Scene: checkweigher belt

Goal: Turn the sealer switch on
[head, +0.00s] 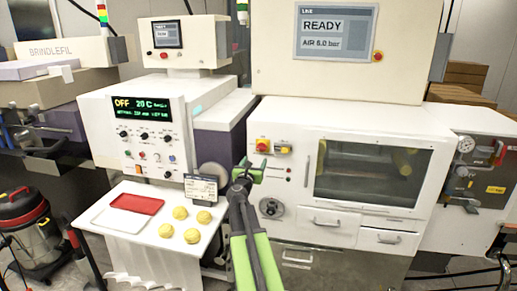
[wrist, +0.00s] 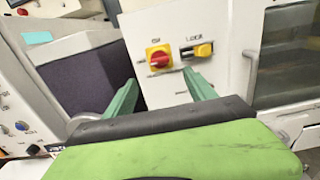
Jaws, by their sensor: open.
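A red rotary switch on a yellow plate (head: 262,145) sits on the white cabinet front; it also shows in the wrist view (wrist: 159,57). Its label is too blurred to read. Left of it, a control panel (head: 140,135) has a display reading OFF and 20 C, with several knobs and a small blue switch (head: 172,158). I cannot tell which of these is the sealer switch. My gripper (head: 250,166) is open and empty, its green fingers (wrist: 160,90) apart, below the red switch in both views and not visibly touching it.
A yellow latch (head: 282,149) sits just right of the red switch, also in the wrist view (wrist: 203,50). A white shelf (head: 140,243) holds a red tray (head: 137,203) and several yellow rounds. A windowed door (head: 370,174) is on the right.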

